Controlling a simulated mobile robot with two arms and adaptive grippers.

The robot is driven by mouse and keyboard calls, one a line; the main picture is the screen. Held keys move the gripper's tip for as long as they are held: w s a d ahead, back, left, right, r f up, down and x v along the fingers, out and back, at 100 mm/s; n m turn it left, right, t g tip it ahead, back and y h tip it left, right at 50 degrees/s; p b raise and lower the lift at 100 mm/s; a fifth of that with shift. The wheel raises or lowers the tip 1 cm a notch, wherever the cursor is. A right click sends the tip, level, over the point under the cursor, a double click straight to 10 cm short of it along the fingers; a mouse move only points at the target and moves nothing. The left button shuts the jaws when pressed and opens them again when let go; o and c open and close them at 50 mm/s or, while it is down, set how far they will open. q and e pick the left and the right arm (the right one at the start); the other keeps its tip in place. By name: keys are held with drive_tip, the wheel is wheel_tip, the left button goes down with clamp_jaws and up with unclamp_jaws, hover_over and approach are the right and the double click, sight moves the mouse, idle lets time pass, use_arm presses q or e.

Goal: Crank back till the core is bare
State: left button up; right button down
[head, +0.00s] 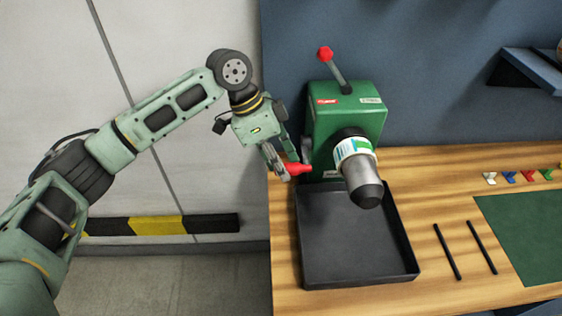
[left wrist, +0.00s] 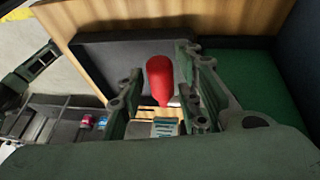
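The green label rewinder (head: 345,112) stands on the wooden bench, with a red-knobbed lever (head: 326,54) tilted up on top. A white, green and blue label band (head: 354,148) sits around its spindle, behind a dark rounded nose (head: 365,188). The core under the band is hidden. The red crank handle (head: 298,168) sticks out at the machine's left side. My left gripper (head: 283,164) is at this handle. In the left wrist view the red handle (left wrist: 160,80) lies between the two fingers, with a gap at the left finger, so the gripper looks open. My right gripper is out of view.
A black tray (head: 352,270) lies below the spindle. Two black rods (head: 447,250), a green mat (head: 525,235) and several coloured clips (head: 508,177) are to the right. A shelf (head: 535,68) juts from the blue wall. Open floor lies left of the bench.

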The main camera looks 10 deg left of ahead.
use_arm(q)
clamp_jaws()
drive_tip(key=shift+f, duration=0.15)
drive_tip(key=f+t, duration=0.2)
drive_tip(key=t, duration=0.1)
drive_tip(key=shift+s+f+m+y+p, duration=0.1)
drive_tip(key=shift+s+m+y+p, duration=0.1)
drive_tip(key=shift+m+y+p, duration=0.15)
drive_tip(key=shift+w+f+t, duration=0.1)
drive_tip(key=shift+f+t, duration=0.7)
drive_tip(key=shift+t, duration=0.1)
drive_tip(key=shift+w+f+m+t+y+b, duration=0.25)
drive_tip(key=shift+f+m+t+b, duration=0.25)
drive_tip(key=shift+t, duration=0.4)
drive_tip(key=shift+f, duration=0.15)
drive_tip(key=shift+o, duration=1.6)
unclamp_jaws()
